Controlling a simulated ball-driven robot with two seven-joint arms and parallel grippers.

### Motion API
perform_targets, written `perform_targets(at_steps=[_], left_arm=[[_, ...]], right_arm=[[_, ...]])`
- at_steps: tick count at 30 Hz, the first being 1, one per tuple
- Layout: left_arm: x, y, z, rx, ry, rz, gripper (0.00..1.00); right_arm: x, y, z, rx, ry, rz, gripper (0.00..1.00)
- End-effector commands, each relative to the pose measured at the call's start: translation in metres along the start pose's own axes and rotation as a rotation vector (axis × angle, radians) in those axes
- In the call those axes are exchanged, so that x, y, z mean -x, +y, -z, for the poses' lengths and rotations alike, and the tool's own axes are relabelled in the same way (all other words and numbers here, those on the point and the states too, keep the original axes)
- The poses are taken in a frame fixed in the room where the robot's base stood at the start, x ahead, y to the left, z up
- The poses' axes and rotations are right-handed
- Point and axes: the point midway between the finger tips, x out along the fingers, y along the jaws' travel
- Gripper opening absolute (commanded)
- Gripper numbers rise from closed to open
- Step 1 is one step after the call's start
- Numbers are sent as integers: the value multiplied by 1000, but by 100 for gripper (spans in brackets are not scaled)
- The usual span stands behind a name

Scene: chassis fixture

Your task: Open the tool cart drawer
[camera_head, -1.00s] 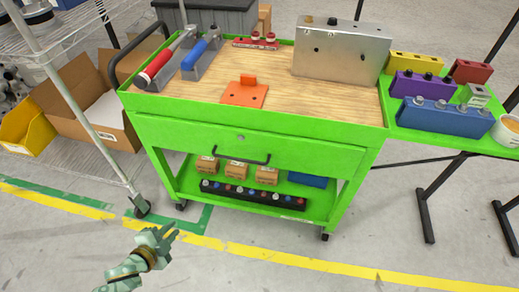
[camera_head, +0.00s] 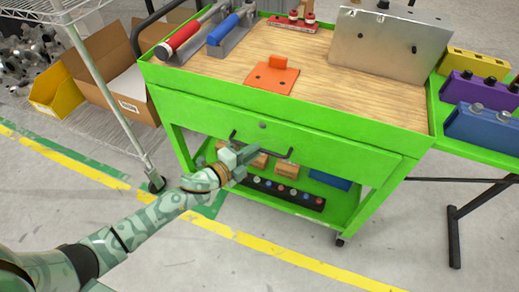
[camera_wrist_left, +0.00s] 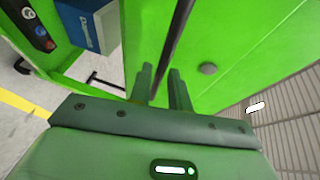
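The green tool cart (camera_head: 420,105) stands in front of me. Its drawer front (camera_head: 340,150) sits flush below the worktop, so the drawer is closed. A thin dark bar handle (camera_head: 289,154) runs across the drawer front. My left gripper (camera_head: 243,158) is at the left part of this handle and hides some of it. In the left wrist view, the handle (camera_wrist_left: 179,35) runs between the two fingers of my left gripper (camera_wrist_left: 163,88). The fingers stand apart on either side of the bar; firm contact does not show. My right gripper is not in view.
An orange bracket (camera_head: 272,75), red and blue clamps, and a metal box (camera_head: 390,42) are on the worktop. The lower shelf holds small boxes and a black strip (camera_head: 285,190). A wire rack (camera_head: 105,95) stands at the left. The floor before the cart is clear.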

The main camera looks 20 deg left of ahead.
Motion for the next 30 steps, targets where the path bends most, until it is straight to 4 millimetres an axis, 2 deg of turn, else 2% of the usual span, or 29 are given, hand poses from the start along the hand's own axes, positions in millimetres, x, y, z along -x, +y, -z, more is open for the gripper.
perform_targets(at_steps=[3, 9, 15, 16, 18, 26, 30], left_arm=[[-17, 2, -1, 0, -1, -1, 19], [-27, 0, 0, 1, 0, -1, 19], [-27, 0, 0, 1, 0, 0, 19], [-27, 0, 0, 1, 0, 0, 16], [-27, 0, 0, 1, 0, 0, 0], [-26, 0, -2, 0, -1, -1, 0], [-19, 2, -8, 0, -1, -3, 0]], right_arm=[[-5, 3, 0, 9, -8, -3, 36], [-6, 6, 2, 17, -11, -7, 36], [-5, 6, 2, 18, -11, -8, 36], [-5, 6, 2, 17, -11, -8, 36], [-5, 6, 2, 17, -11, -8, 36], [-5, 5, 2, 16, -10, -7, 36], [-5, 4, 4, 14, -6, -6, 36]])
